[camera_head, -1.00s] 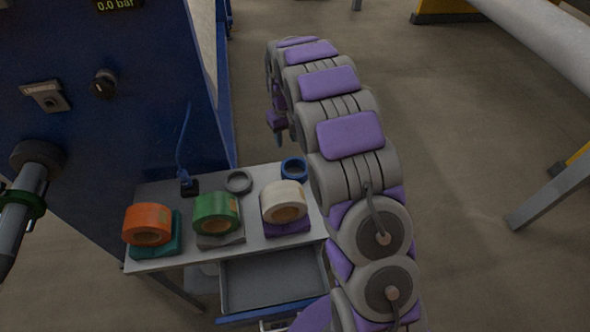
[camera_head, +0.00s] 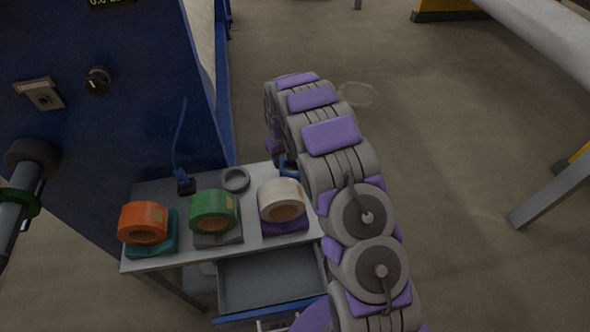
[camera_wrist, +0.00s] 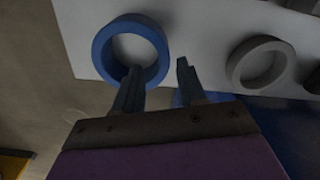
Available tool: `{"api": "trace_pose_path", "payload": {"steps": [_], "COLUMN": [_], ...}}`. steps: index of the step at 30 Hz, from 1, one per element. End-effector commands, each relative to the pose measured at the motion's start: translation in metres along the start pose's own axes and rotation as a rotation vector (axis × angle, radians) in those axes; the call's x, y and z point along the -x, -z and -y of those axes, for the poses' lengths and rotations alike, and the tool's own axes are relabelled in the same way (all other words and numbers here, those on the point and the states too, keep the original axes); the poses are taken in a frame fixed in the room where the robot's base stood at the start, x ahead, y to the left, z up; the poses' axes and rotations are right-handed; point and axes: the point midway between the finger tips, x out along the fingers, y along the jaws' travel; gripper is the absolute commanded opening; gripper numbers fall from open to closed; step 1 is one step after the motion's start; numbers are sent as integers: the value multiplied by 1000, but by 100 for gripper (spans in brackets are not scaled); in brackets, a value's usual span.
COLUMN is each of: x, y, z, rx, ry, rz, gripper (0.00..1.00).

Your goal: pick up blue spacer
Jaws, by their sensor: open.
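The blue spacer (camera_wrist: 103,49) is a ring lying flat near the edge of the light table top in the wrist view. My gripper (camera_wrist: 159,67) is open and empty. Its left fingertip overlaps the ring's lower right part and hole in the picture, and its right fingertip is just outside the ring on the right. I cannot tell the height of the fingertips over the ring. In the head view my arm covers most of the spacer and the gripper.
A grey ring (camera_head: 235,179) lies to the left of the spacer on the table (camera_head: 150,190). Orange (camera_head: 143,222), green (camera_head: 213,209) and white (camera_head: 281,199) tape rolls stand in front. An open drawer (camera_head: 262,281) juts out below. A blue machine (camera_head: 120,110) stands behind on the left.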

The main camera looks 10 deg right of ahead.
Motion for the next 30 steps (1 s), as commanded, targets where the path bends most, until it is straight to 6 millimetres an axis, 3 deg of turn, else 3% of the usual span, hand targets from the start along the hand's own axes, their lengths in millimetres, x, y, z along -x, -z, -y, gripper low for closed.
{"api": "trace_pose_path", "payload": {"steps": [5, 13, 21, 30], "x": [-12, -49, -52, -52], "y": [-1, -5, -5, -4], "z": [1, -3, -3, -2], "rx": [1, 1, 0, 1], "ry": [-2, 2, 1, 0], "rz": [0, 2, -1, 0], "gripper": [40, 40, 40, 12]}}
